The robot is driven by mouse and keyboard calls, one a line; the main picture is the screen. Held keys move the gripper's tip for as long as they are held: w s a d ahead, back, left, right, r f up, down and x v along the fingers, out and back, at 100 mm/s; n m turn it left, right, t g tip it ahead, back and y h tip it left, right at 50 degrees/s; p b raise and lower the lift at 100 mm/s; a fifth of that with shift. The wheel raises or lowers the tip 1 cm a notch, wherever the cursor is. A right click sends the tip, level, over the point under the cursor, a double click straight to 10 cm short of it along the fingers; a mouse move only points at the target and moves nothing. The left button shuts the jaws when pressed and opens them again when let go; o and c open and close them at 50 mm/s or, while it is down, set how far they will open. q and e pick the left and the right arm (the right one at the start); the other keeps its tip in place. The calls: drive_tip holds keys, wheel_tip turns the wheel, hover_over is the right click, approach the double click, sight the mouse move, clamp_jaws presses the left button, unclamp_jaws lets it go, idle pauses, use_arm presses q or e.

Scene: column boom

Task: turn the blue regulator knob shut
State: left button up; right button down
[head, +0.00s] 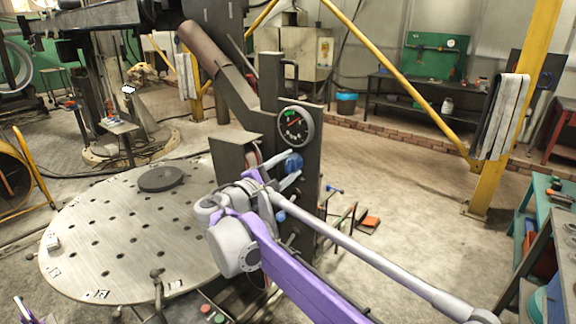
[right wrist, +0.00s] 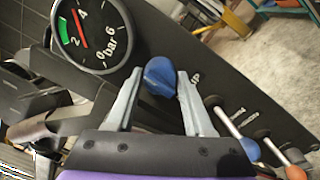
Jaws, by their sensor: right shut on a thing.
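The blue regulator knob (head: 293,162) is on the dark upright panel (head: 270,105), below a round pressure gauge (head: 295,124). In the right wrist view the knob (right wrist: 160,75) sits between the two grey fingertips of my right gripper (right wrist: 160,80). My right gripper (head: 277,172) is shut on the knob. The gauge (right wrist: 92,32) is marked in bar with a green band near 2; its red needle points between 2 and 4. A small purple and white tip of my left gripper (head: 22,308) shows at the lower left edge; its jaws cannot be made out.
A round perforated table (head: 110,235) with a dark disc (head: 161,179) stands left of the panel. Levers with a blue ball (right wrist: 250,148) and an orange ball (right wrist: 295,173) are right of the knob. A yellow post (head: 520,110) and a workbench (head: 555,210) stand farther right.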

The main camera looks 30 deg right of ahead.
drive_tip(key=shift+f+n, duration=0.1)
drive_tip(key=shift+n, duration=0.5)
drive_tip(key=shift+c, duration=1.5)
unclamp_jaws()
drive_tip(key=b+v, duration=0.1)
drive_tip(key=v, duration=0.9)
drive_tip(key=shift+s+a, duration=0.25)
drive_tip(key=shift+a, duration=0.1)
